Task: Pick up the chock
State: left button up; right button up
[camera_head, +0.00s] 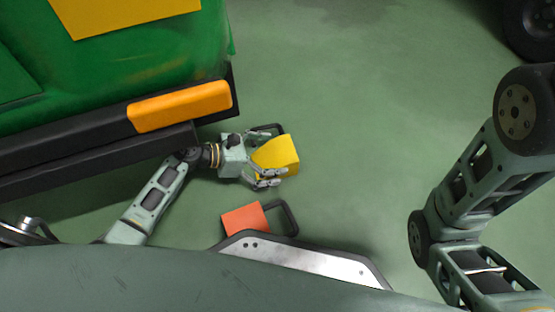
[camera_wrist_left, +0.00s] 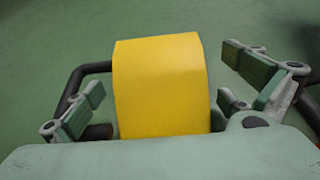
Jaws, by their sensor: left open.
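The yellow chock (camera_head: 277,154) lies on the green floor, with a black bar handle on its far side. My left gripper (camera_head: 268,157) is open, with its fingers on either side of the chock. In the left wrist view the chock (camera_wrist_left: 160,85) stands between the two spread fingers, with space visible beside it at the right finger. The black handle (camera_wrist_left: 88,72) shows to its left there. Whether a finger touches the chock I cannot tell. My right arm is at the right of the head view; its gripper is out of view.
A green vehicle body with a black bumper (camera_head: 60,152) and an orange block (camera_head: 180,106) stands at the upper left, close to my left arm. An orange-red block (camera_head: 245,218) with a black handle lies nearer me. A black wheel (camera_head: 530,25) is at top right. Floor is clear mid-right.

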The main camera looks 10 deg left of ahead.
pick_arm(q)
jog(key=shift+d, duration=0.1)
jog(key=c, duration=1.5)
jog(key=shift+r, duration=0.1)
jog(key=shift+c, duration=0.6)
jog(key=shift+w+r, duration=0.1)
jog(key=shift+r, duration=0.05)
